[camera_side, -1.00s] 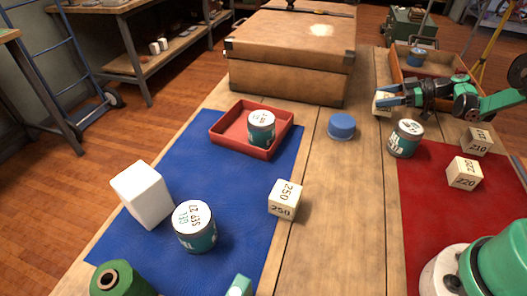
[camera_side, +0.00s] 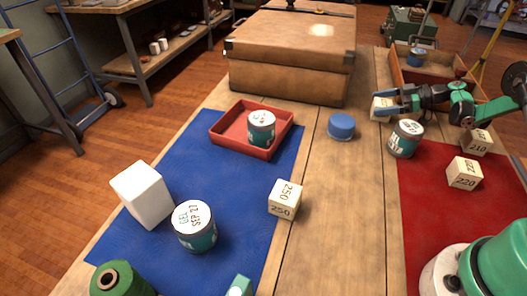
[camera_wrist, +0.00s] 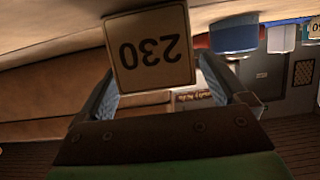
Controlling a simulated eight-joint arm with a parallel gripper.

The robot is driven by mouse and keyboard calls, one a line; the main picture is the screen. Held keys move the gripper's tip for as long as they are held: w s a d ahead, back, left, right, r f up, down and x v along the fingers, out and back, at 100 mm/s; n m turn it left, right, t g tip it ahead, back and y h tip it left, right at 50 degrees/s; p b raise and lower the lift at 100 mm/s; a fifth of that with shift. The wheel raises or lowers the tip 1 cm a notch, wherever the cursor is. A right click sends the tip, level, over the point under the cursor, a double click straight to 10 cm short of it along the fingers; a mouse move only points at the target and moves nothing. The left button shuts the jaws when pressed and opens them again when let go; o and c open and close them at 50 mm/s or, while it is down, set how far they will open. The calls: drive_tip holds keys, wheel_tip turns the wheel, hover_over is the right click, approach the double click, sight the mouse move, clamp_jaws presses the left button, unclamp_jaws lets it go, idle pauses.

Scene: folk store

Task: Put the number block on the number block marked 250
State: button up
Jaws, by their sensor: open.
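The block marked 250 (camera_side: 285,199) sits upright at the right edge of the blue mat. The block marked 230 (camera_wrist: 148,50) appears upside down and large in the wrist view, at or between my fingertips. My gripper (camera_side: 388,104) is open at this pale block (camera_side: 379,110), on the wood behind the red mat. Its fingers partly cover the block in the side view; I cannot tell whether they touch it. The blocks marked 220 (camera_side: 464,173) and 210 (camera_side: 476,141) stand at the right.
A blue lid (camera_side: 341,126) and a labelled can (camera_side: 406,139) stand near my gripper. A red tray (camera_side: 226,130) holds another can. A white block (camera_side: 142,194) and a can (camera_side: 195,227) are on the blue mat. A large case (camera_side: 290,75) stands behind. Wood between the mats is mostly clear.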

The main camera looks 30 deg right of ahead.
sight(375, 101)
drive_tip(key=shift+s+d+r, duration=0.15)
drive_tip(key=shift+s+d, duration=0.1)
drive_tip(key=shift+d, duration=0.05)
drive_tip(key=shift+s+d+r, duration=0.7)
drive_tip(key=shift+d+r, duration=0.05)
drive_tip(key=shift+r, duration=0.1)
wheel_tip(375, 101, up, 6)
drive_tip(key=shift+a+f, duration=0.1)
drive_tip(key=w+a+r+m+g+h, duration=0.1)
drive_tip(key=a+r+m+g+h, duration=0.2)
drive_tip(key=a, duration=0.6)
drive_tip(key=s+a+r+m+h, duration=0.1)
drive_tip(key=s+a+m+h, duration=0.4)
drive_tip(key=s+a, duration=0.6)
drive_tip(key=a+h, duration=0.1)
drive_tip(key=a, duration=0.2)
drive_tip(key=shift+s+r+m, duration=0.25)
drive_tip(key=shift+s+m, duration=0.05)
drive_tip(key=shift+s, duration=0.05)
drive_tip(key=shift+o, duration=0.4)
drive_tip(key=shift+s+a+f+t+h, duration=0.2)
drive_tip(key=shift+s+f+t+h, duration=0.1)
drive_tip(key=shift+s, duration=0.15)
